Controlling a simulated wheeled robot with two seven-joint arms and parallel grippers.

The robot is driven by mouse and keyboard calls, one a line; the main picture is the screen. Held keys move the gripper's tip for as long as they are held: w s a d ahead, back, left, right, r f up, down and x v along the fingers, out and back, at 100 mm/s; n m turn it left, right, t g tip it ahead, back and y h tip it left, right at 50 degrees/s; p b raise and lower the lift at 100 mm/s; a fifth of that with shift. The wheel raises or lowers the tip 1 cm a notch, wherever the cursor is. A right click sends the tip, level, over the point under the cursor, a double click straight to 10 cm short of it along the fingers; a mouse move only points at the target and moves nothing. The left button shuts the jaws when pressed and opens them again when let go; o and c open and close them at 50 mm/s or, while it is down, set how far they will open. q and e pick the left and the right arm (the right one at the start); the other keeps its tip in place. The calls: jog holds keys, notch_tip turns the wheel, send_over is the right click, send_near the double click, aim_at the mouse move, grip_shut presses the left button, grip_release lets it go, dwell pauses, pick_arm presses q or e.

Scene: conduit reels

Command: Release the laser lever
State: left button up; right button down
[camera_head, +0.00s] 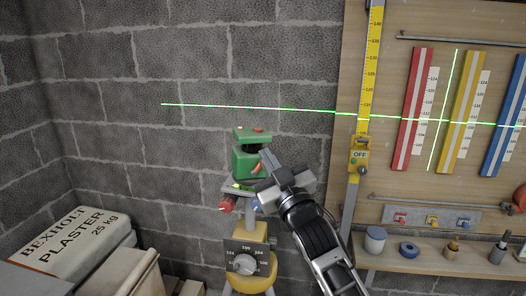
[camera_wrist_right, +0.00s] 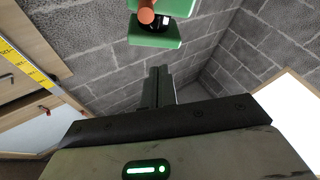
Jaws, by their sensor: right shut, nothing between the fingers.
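The green laser (camera_head: 246,161) stands on a small platform atop a yellow tripod in the head view. It throws a green horizontal line and a vertical line on the wall and board. An orange-tipped lever (camera_head: 257,168) is on its right side; it also shows in the right wrist view (camera_wrist_right: 146,15), in front of the green body. My right gripper (camera_head: 269,161) is right beside the laser, close to the lever. Its fingers (camera_wrist_right: 158,75) are shut and empty, below the lever in the wrist picture. Whether they touch it, I cannot tell. My left gripper is out of view.
The tripod carries a red knob (camera_head: 228,203) and a grey dial (camera_head: 245,262). Red, yellow and blue bars hang on the board. Plaster sacks (camera_head: 75,240) lie at the lower left.

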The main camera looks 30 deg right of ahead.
jog(key=b+v, duration=0.1)
jog(key=v, duration=0.5)
jog(key=shift+a, duration=0.2)
jog(key=shift+f, duration=0.1)
jog(key=s+a+f+g+y, duration=0.1)
jog(key=s+a+f+g, duration=0.15)
jog(key=f, duration=0.45)
jog(key=s+a+f+g+y, duration=0.1)
jog(key=a+f+g, duration=0.15)
jog(key=f, duration=0.45)
jog(key=s+a+f+g+y, duration=0.1)
jog(key=s+a+f, duration=0.15)
jog(key=f, duration=0.35)
jog(key=s+a+f+g+y, duration=0.2)
jog(key=s+a+f+g, duration=0.3)
jog(key=s+f, duration=0.7)
notch_tip(320, 180, down, 2)
jog(key=shift+s+a+f+g, duration=0.15)
jog(key=shift+a+g, duration=0.25)
jog(key=shift+a, duration=0.8)
